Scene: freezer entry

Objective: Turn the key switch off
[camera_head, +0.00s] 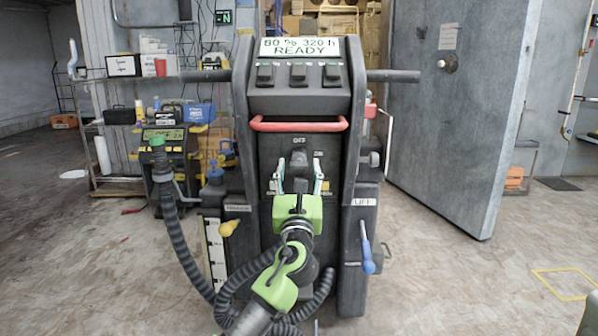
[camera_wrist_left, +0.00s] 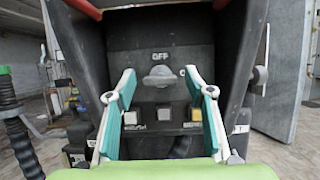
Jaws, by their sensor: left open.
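The key switch (camera_wrist_left: 160,77) is a grey knob on the dark front panel of the machine (camera_head: 252,98), just under an "OFF" label (camera_wrist_left: 160,57). Its grip looks roughly level in the left wrist view; which way it points I cannot tell for sure. My left gripper (camera_head: 298,178) is green with pale and teal fingers, and faces the panel. In the left wrist view its open fingers (camera_wrist_left: 158,85) stand left and right of the knob, with nothing between them. Contact with the knob is not visible. My right gripper is not in view.
A red bar (camera_head: 298,124) crosses the machine above the switch. Small buttons (camera_wrist_left: 163,115) sit below the knob. A blue lever (camera_head: 367,250) is at lower right, a yellow knob (camera_head: 229,228) at lower left. A grey door (camera_head: 455,110) stands behind right.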

